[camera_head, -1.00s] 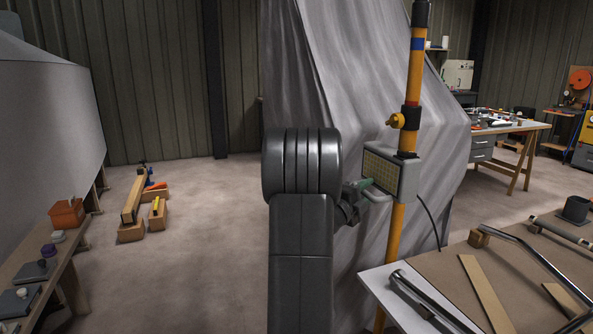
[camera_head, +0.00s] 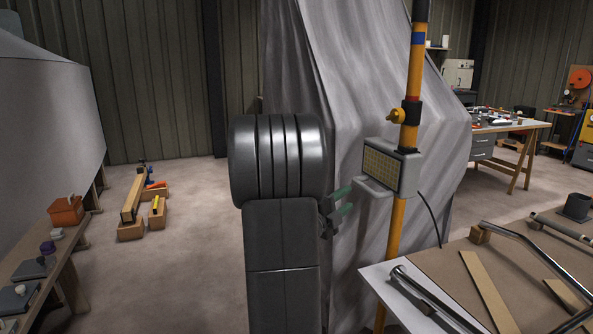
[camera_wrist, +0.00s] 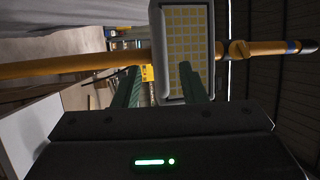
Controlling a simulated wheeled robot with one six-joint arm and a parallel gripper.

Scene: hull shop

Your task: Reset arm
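My gripper (camera_head: 349,198) hangs to the left of a grey work lamp (camera_head: 408,172) with a yellow gridded panel. The lamp is fixed to an upright orange pole (camera_head: 414,75). In the head view my two green fingers stand apart, with a small gap between them and the lamp. In the wrist view my gripper (camera_wrist: 159,68) is open, with nothing seen between the fingers. The lamp (camera_wrist: 166,52) is beyond the fingertips there, and the right finger overlaps its panel in the picture.
A grey draped sheet (camera_head: 335,65) hangs behind my gripper and the pole. A workbench (camera_head: 440,265) with metal tubes and wooden strips is at the lower right. A cable (camera_head: 430,212) hangs from the lamp. Open floor (camera_head: 190,240) lies to the left.

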